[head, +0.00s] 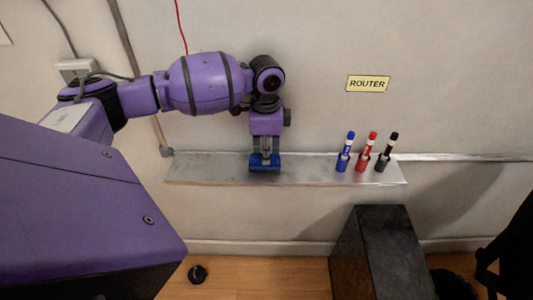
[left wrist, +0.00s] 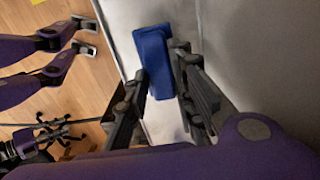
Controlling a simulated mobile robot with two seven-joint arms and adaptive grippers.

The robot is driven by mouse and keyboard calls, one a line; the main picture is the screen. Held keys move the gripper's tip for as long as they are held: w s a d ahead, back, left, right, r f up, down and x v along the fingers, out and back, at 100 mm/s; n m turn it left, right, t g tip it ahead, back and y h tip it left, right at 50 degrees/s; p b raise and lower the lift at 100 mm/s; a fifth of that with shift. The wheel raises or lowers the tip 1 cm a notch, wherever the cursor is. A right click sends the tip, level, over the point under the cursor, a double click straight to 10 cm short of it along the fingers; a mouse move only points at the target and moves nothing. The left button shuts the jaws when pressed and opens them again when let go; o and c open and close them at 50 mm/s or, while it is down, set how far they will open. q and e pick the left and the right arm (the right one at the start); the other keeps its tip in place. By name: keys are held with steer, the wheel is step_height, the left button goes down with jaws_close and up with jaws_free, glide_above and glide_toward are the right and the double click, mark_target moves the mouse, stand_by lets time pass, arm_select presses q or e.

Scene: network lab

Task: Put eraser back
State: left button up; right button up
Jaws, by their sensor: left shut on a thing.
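The eraser (head: 264,166) is a blue block at the metal wall ledge, left of the markers. My left gripper (head: 264,153) points down and is shut on it. In the left wrist view the eraser (left wrist: 152,52) sits between the two dark fingers of my left gripper (left wrist: 159,66), over the grey ledge (left wrist: 118,14). The eraser's underside is hidden, so I cannot tell whether it rests on the ledge (head: 315,172) or hangs just above it.
Blue (head: 344,155), red (head: 365,156) and black (head: 384,158) markers stand upright on the right of the ledge. A yellow ROUTER label (head: 368,84) is on the wall. A dark box (head: 378,255) stands below. The ledge between eraser and markers is clear.

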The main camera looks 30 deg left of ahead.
arm_select(q)
steer(key=shift+f, duration=0.45)
steer(key=shift+f, duration=0.15)
steer(key=o, duration=1)
step_height(320, 180, up, 12)
steer(key=shift+r, duration=0.15)
